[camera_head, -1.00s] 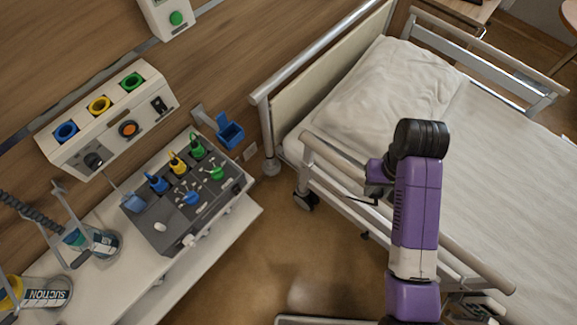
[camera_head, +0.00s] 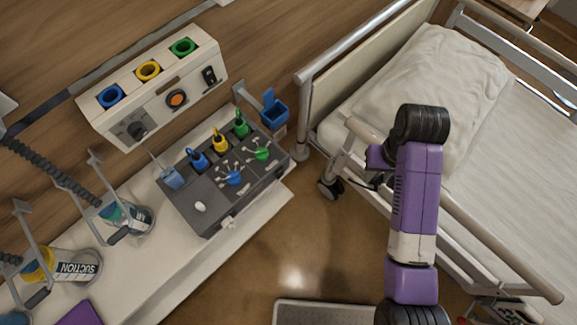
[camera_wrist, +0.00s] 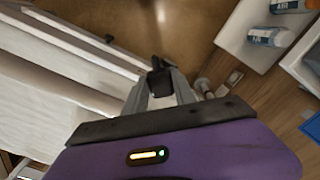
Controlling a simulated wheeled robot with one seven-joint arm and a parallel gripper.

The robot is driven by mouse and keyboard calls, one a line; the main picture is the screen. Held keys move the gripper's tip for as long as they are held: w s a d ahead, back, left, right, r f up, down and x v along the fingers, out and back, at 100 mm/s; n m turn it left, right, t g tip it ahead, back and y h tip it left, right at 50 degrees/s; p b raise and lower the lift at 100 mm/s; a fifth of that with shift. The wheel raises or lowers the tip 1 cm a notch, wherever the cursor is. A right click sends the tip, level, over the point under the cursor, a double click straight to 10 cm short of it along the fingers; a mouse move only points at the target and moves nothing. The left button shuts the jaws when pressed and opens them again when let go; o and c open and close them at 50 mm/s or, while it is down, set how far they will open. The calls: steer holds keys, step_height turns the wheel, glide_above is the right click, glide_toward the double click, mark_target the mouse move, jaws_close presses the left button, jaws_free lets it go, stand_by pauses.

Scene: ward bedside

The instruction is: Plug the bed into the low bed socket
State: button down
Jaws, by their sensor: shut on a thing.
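In the wrist view my gripper (camera_wrist: 160,84) is shut on a small black plug (camera_wrist: 160,66), held between the grey fingertips above the brown floor. In the head view my purple arm reaches over the bed's near rail and hides most of the gripper. The bed (camera_head: 525,205) is at the right, with its headboard near the wall. A small pale wall plate (camera_head: 280,131), perhaps the low socket, is partly hidden below a blue holder. In the wrist view a small plate (camera_wrist: 234,77) shows on the wood wall, right of the gripper and apart from the plug.
A white shelf (camera_head: 185,262) with a grey tray (camera_head: 205,212) of coloured connectors runs along the wall at left. A blue holder (camera_head: 274,112) juts out by the headboard. Suction jars (camera_head: 75,266) stand at lower left. Bare floor (camera_head: 290,240) lies between shelf and bed.

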mark_target(373, 181)
steer(key=shift+f+b, duration=1.5)
steer(key=shift+f, duration=0.55)
